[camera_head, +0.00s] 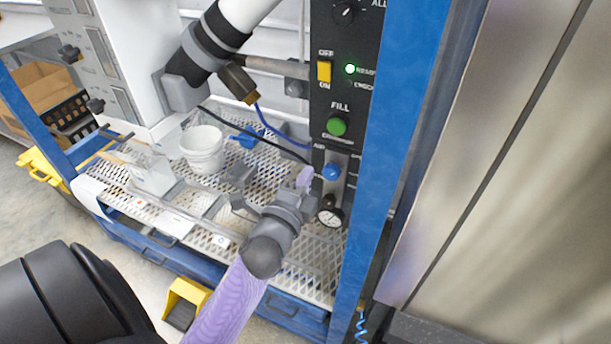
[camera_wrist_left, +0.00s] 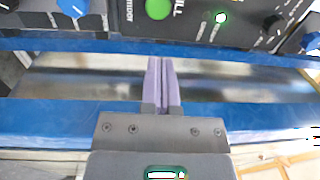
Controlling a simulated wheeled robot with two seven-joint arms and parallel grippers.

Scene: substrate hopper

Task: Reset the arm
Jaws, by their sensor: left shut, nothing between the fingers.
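My left gripper (camera_head: 303,180) is in front of the lower part of the black control panel (camera_head: 345,60), beside the blue knob (camera_head: 331,172). Its purple fingers are together and empty, and they also show closed in the left wrist view (camera_wrist_left: 161,82). Whether the fingertips touch the panel is hard to tell. The green FILL button (camera_head: 336,127) is above the gripper, with a yellow OFF/ON switch (camera_head: 324,72) and a lit green lamp (camera_head: 350,69) higher up. My right gripper is not in view.
A blue frame post (camera_head: 395,130) stands right of the panel. A white bucket (camera_head: 202,148) stands on the metal grating (camera_head: 320,262). A grey pipe with a brown nozzle (camera_head: 238,83) hangs above it. A gauge (camera_head: 330,217) is below the knob.

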